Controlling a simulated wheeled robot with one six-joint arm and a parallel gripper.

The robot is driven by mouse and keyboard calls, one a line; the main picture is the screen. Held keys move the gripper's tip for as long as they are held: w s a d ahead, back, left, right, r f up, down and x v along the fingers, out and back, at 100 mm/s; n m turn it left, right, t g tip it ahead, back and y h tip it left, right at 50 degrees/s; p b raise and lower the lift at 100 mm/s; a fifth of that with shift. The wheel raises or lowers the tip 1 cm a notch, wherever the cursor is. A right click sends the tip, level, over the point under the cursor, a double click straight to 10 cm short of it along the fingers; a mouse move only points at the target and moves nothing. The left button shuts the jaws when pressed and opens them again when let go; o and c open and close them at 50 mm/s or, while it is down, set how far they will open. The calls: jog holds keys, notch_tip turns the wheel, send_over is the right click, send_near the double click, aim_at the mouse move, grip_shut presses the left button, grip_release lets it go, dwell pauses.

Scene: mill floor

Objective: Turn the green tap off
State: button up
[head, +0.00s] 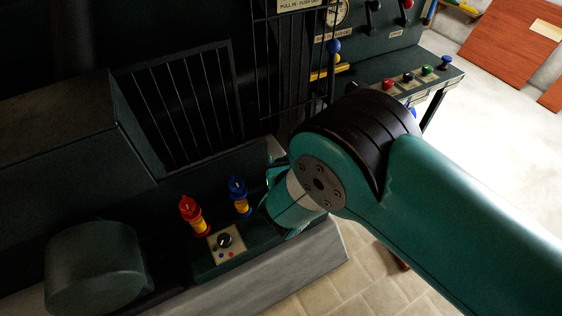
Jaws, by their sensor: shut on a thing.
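My gripper (273,172) reaches down at the right part of the dark machine ledge, just right of the blue tap. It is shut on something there. The green tap is not seen clearly; my teal gripper and wrist cover that spot, where a tap in line with the others fits. The blue tap (239,194) and the red tap (190,213) stand upright on yellow bodies to the left, clear of my gripper.
A small panel with a black knob (224,240) sits in front of the taps. A barred guard (185,105) rises behind. A console (408,82) with several coloured knobs stands at the back right. Tiled floor (335,285) is free at lower right.

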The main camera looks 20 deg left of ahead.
jog(key=shift+f+b, duration=0.15)
jog(key=shift+b, duration=0.35)
jog(key=shift+f+m+t+h+b, duration=0.1)
jog(key=shift+m+t+h+b, duration=0.2)
jog(key=shift+m+h+b, duration=0.2)
jog(key=m+t+h+b, duration=0.1)
jog(key=h+b, duration=0.1)
jog(key=b, duration=0.1)
jog(key=shift+m, duration=0.4)
jog(key=m+h+b, duration=0.2)
jog(key=b, duration=0.1)
jog(key=shift+t+h, duration=0.3)
jog(key=shift+h, duration=0.1)
jog(key=shift+m+h+b, duration=0.3)
jog(key=shift+m+b, duration=0.05)
jog(key=shift+m, duration=0.15)
jog(key=shift+r, duration=0.25)
jog(key=o, duration=0.9)
jog(key=shift+c, duration=0.2)
